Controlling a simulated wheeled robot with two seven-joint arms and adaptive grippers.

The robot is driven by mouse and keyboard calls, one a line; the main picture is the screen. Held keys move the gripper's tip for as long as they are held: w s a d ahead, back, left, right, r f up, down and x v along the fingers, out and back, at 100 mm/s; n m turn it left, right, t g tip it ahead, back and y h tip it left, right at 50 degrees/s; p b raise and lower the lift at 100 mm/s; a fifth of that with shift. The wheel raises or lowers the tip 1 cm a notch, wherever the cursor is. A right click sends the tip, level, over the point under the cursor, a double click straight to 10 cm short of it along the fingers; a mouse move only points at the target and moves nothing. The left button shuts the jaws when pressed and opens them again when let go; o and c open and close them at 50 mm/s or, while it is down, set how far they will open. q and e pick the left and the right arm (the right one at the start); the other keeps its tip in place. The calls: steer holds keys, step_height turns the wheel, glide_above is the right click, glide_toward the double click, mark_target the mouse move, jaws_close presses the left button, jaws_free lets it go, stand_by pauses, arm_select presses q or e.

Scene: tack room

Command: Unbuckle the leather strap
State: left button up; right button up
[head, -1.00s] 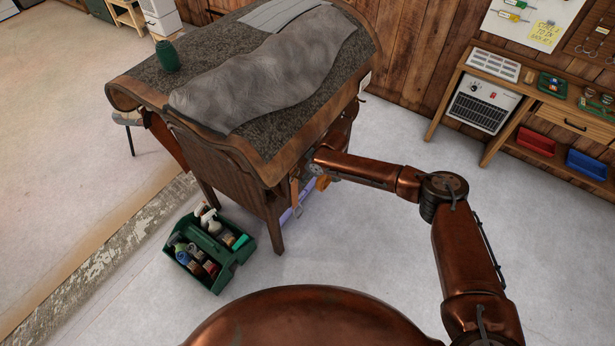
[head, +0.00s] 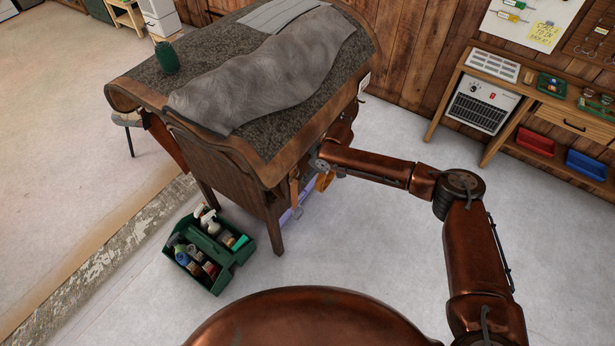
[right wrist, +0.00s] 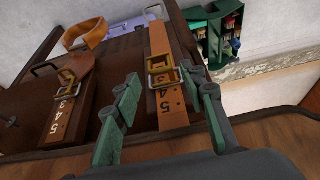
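In the right wrist view a tan leather strap (right wrist: 160,44) runs down to a brass buckle (right wrist: 163,68). Below the buckle the strap shows holes and the numbers 4 and 5. My right gripper (right wrist: 165,82) is open, with one green-padded finger on each side of this strap near the buckle. I cannot tell whether either finger touches it. In the head view the strap (head: 294,190) hangs at the near side of the covered table, and my right gripper's fingers are hidden there. My left gripper is not in view.
A second buckled strap (right wrist: 62,100) is beside the first, with a tan loop (right wrist: 86,32) beyond. The table's wooden edge (head: 290,160) overhangs this area. A green caddy of bottles (head: 216,277) stands on the floor. Open floor lies toward the workbench (head: 480,65).

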steer(key=v, duration=0.7)
steer(key=shift+r, duration=0.3)
steer(key=shift+d, duration=0.1)
